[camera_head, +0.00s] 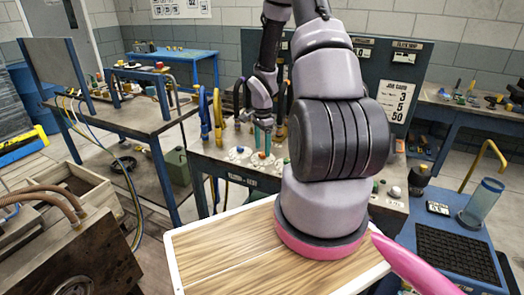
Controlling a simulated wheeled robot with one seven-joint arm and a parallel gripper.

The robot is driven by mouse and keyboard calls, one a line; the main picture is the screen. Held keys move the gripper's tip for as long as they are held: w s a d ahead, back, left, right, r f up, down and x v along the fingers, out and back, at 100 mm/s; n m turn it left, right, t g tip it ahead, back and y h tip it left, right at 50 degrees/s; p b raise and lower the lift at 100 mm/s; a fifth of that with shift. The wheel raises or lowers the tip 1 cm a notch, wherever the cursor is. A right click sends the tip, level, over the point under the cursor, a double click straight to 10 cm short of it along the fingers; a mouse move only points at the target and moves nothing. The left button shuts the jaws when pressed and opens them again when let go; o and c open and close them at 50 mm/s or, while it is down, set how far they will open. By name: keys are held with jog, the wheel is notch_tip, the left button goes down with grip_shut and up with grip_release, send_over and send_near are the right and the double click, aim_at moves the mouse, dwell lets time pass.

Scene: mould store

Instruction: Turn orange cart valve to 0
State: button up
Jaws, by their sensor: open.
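My gripper (262,139) points down over the panel top of the grey bench-like cart (222,170), just left of my arm's thick base. Its jaws are open, and their tips look teal. A small orange valve handle (262,155) shows just below the tips, on a round white dial plate. I cannot tell whether the tips touch it or stand around it. The dial marks are too small to read, so the valve's setting is unclear. Another white dial (238,155) lies to its left. My arm hides the panel to the right of the gripper.
A dark back panel (405,75) carries a job card (399,102) reading 3, 5, 50. Yellow and blue hoses (211,110) stand at the panel's left. A blue cart (455,225) with a clear cylinder (483,198) is at right. Wooden crates (75,185) stand at left.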

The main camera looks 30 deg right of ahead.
jog(key=shift+f, duration=1)
jog(key=shift+c, duration=0.3)
grip_shut()
